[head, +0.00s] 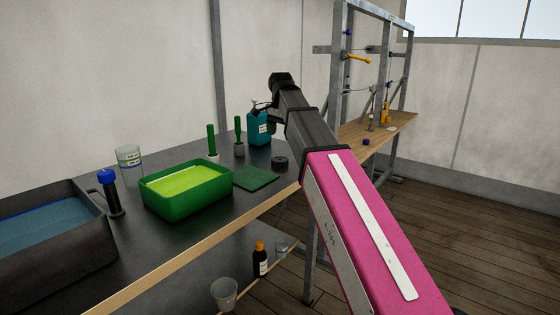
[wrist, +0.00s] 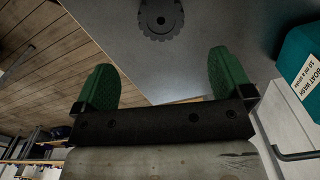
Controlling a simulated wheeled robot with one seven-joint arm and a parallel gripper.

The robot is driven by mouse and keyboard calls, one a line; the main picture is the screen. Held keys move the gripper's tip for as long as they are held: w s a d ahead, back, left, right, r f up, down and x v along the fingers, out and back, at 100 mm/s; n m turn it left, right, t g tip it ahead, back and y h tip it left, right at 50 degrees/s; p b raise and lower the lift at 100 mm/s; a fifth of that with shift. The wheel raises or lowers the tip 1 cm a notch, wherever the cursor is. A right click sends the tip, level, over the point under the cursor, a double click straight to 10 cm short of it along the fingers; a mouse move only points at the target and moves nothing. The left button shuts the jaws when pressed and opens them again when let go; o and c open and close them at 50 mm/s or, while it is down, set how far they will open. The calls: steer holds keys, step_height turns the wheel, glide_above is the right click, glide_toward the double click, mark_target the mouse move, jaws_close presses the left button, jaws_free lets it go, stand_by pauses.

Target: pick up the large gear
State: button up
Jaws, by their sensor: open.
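The large gear (wrist: 160,20) is a dark grey toothed disc with a hole in its middle. It lies flat on the grey worktop, and the top edge of the wrist view cuts it off. In the head view it is the small dark disc (head: 280,163) near the bench's edge, beside my arm. My gripper (wrist: 160,58) has two green fingers spread wide with nothing between them. In the wrist view the gear shows beyond the fingertips, apart from them. In the head view my arm largely hides the gripper.
A teal bottle (head: 257,130) labelled boat wash stands behind the gear and also shows at the right of the wrist view (wrist: 303,62). A green mat (head: 256,178), a green tub (head: 187,203) and green-handled tools (head: 211,139) are left of the gear. The bench edge is close.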

mark_target(281, 159)
step_height(281, 159, down, 10)
steer(key=shift+w+f, duration=0.1)
stand_by(0.5)
steer(key=shift+c, duration=0.3)
steer(key=c, duration=1)
